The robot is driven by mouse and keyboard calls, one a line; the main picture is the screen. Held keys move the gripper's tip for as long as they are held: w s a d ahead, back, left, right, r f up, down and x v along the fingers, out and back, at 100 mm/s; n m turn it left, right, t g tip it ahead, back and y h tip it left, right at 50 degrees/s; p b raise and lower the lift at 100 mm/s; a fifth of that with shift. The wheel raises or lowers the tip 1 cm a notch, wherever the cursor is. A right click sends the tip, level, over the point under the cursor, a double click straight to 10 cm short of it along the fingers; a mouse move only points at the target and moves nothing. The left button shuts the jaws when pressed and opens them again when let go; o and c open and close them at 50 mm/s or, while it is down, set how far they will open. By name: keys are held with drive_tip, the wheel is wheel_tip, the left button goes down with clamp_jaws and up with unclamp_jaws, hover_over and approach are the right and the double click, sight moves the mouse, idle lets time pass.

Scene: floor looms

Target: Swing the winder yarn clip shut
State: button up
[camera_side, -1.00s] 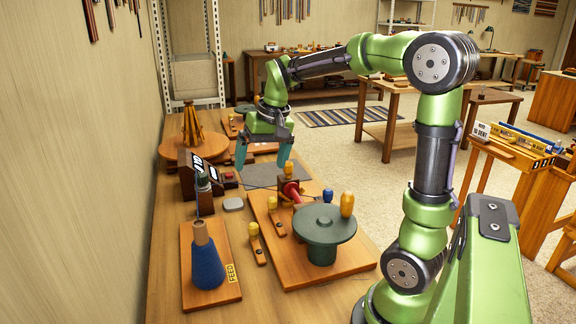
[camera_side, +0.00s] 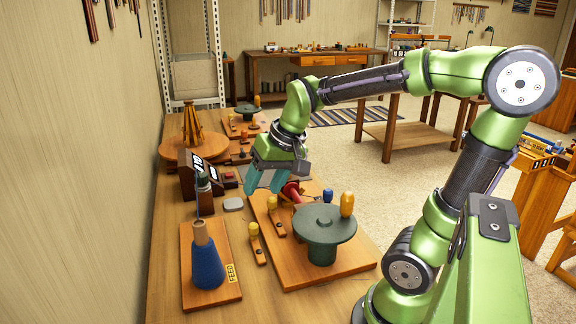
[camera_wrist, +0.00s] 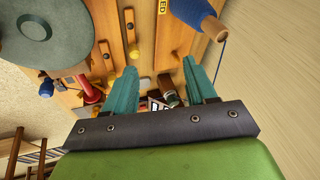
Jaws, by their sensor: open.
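The winder is a wooden board (camera_side: 335,270) with a dark green disc (camera_side: 324,223), an orange knob, a red spool (camera_side: 290,190) and a blue knob (camera_side: 327,195). I cannot tell which is the yarn clip. My gripper (camera_side: 264,188) is open and empty, with teal fingers above the board's back left corner. It also shows in the wrist view (camera_wrist: 160,68).
A blue yarn cone (camera_side: 207,264) stands on a board marked FEED at the front left. A dark display box (camera_side: 196,178) stands close left of my gripper. A grey pad (camera_side: 233,204) lies between the boards. The wall borders the left.

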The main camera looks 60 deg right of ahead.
sight(272, 198)
drive_tip(key=shift+w+d+f+m+g, duration=0.95)
drive_tip(key=shift+w+d, duration=1.45)
drive_tip(key=shift+d, duration=2.4)
drive_tip(key=shift+w+d+f+m+g, duration=0.4)
drive_tip(key=shift+w+d+g, duration=1.5)
drive_tip(key=shift+d, duration=2.9)
drive_tip(key=shift+t+h, duration=0.3)
drive_tip(key=shift+t, duration=0.15)
drive_tip(key=f, duration=1.1)
drive_tip(key=w+f, duration=0.1)
drive_tip(key=f, duration=0.4)
drive_tip(key=shift+f, duration=0.2)
clamp_jaws()
